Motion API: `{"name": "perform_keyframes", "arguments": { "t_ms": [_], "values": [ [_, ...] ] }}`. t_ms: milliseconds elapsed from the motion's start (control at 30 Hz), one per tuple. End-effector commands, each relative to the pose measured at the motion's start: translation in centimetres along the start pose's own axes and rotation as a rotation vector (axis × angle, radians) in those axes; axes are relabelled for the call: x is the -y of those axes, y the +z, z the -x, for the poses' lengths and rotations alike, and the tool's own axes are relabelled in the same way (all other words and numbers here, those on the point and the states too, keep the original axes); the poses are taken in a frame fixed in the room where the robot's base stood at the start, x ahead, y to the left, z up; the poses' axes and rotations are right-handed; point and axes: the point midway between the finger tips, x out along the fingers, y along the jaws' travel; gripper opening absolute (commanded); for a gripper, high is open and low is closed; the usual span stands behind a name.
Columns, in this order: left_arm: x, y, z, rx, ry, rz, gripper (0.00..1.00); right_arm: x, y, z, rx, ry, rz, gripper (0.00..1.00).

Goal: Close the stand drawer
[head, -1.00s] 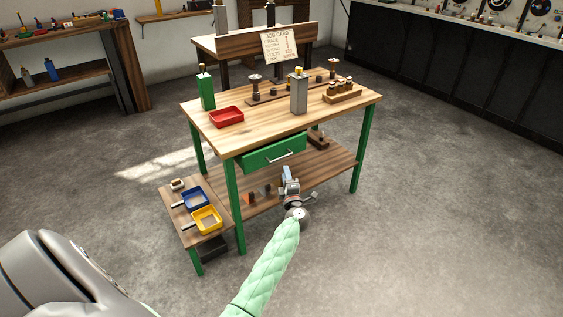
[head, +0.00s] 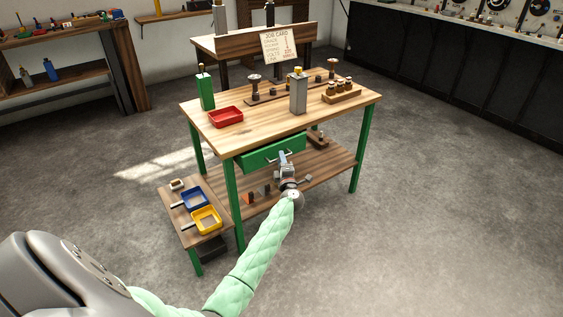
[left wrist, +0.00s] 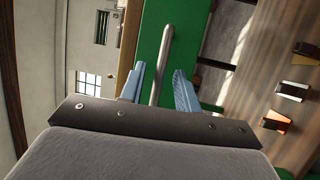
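The stand drawer (head: 262,156) has a green front with a pale bar handle. It sits under the wooden tabletop (head: 225,137) and appears to stand out a little from it. My left gripper (head: 285,157) is at the handle, in front of the drawer. In the left wrist view the handle (left wrist: 161,62) runs between the two blue fingers of the left gripper (left wrist: 160,80), which are open with gaps beside the bar. The green drawer front (left wrist: 150,30) lies just beyond. The gripper hides part of the handle in the head view. My right gripper is not in view.
The lower shelf (head: 335,165) holds small blocks. A low side table with a blue tray (head: 195,200) and a yellow tray (head: 206,220) stands at the left. The floor at right is clear.

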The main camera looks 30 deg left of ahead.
Motion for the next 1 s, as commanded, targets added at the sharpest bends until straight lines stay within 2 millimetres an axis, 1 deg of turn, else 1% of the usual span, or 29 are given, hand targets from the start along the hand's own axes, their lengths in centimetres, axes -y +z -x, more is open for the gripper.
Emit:
{"name": "perform_keyframes", "arguments": {
  "t_ms": [33, 100, 200, 367, 467, 733, 1000],
  "values": [
    [0.0, 0.0, 0.0, 0.0, 0.0, 0.0, 0.3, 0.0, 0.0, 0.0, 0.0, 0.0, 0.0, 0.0],
    [0.0, 0.0, 0.0, 0.0, 0.0, 0.0, 0.17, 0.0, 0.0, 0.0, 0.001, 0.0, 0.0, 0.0],
    [0.0, 0.0, 0.0, 0.0, 0.0, 0.0, 0.0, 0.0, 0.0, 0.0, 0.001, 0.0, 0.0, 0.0],
    [0.0, 0.0, 0.0, 0.0, 0.0, 0.0, 0.0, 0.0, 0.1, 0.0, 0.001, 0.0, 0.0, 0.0],
    [0.1, -0.1, -0.3, -0.001, 0.0, -0.001, 0.0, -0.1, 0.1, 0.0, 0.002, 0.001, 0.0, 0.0],
    [0.8, -1.6, -3.9, 0.0, 0.0, -0.001, 0.0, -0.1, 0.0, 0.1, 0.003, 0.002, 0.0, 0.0],
    [0.8, -1.8, -4.2, -0.001, 0.001, 0.0, 0.0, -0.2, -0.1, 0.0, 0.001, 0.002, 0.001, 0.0]
  ]
}}
